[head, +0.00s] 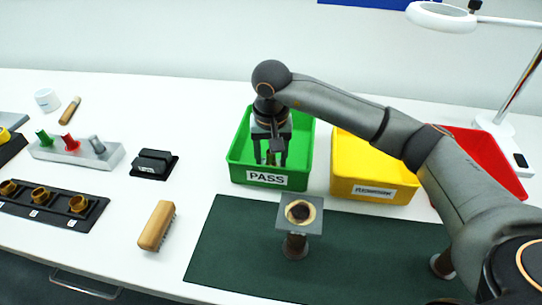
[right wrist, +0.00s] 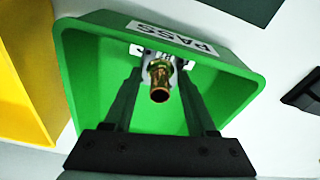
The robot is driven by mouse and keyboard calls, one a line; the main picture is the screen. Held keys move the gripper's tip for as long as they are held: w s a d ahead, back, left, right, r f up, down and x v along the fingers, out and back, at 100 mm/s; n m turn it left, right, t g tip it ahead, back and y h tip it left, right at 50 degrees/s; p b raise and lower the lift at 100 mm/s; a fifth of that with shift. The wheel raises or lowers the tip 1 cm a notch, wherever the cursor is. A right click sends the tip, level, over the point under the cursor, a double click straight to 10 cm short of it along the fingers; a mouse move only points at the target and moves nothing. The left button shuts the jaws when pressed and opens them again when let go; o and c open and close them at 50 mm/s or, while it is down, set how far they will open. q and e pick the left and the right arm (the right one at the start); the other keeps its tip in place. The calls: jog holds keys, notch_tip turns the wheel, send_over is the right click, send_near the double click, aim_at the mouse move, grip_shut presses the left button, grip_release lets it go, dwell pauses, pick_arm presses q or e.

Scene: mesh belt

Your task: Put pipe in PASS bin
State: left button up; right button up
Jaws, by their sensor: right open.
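The green PASS bin (head: 240,165) stands at the back middle of the table, its label facing me. My right gripper (head: 272,160) reaches down into it from above, with its fingers apart. The pipe (right wrist: 160,82), a short brass and copper-coloured piece with an open round end, shows between the two fingers in the right wrist view. The green bin (right wrist: 90,75) surrounds it there. Whether the pipe touches the bin floor or a finger, I cannot tell. My left gripper is not in view.
A yellow bin (head: 372,188) and a red bin (head: 500,175) stand to the right. A small stand (head: 287,217) with a round recess is on the dark green mat (head: 230,255). A wooden brush (head: 157,225), a black block (head: 153,163) and fixtures are left. A lamp rises at right.

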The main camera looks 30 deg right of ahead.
notch_tip(320, 180, up, 12)
jog(key=s, duration=0.1)
jog(key=shift+s+a+r, duration=0.15)
jog(key=shift+a, duration=0.2)
dwell(0.6)
